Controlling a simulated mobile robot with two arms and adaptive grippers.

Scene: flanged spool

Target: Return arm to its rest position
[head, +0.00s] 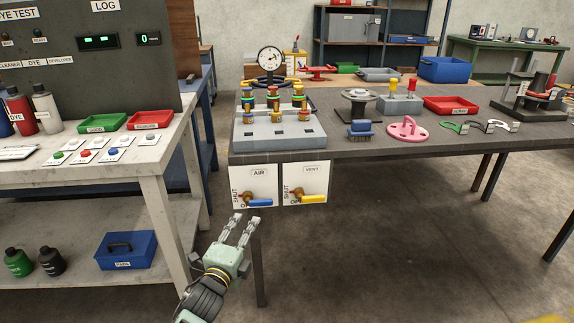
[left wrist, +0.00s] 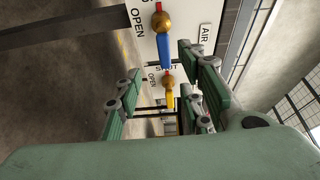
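My left gripper (head: 246,218) is open and empty in the head view, with its two fingers apart and pointing up toward the table's front edge. It is just below the AIR panel (head: 254,186), which carries a blue-handled valve (head: 260,203). The VENT panel (head: 305,184) with a yellow-handled valve (head: 313,199) is to its right. In the left wrist view the spread fingers frame the blue handle (left wrist: 164,46) and the yellow handle (left wrist: 170,101), with nothing held between them. I cannot tell whether a finger touches the panel. My right gripper is not in view.
The dark worktable (head: 400,147) carries a grey valve block (head: 279,132), a gauge (head: 271,60), a dark flanged spool (head: 359,104), a blue brush (head: 360,129) and a pink ring (head: 408,128). A white bench (head: 150,158) stands left. Floor right of my gripper is clear.

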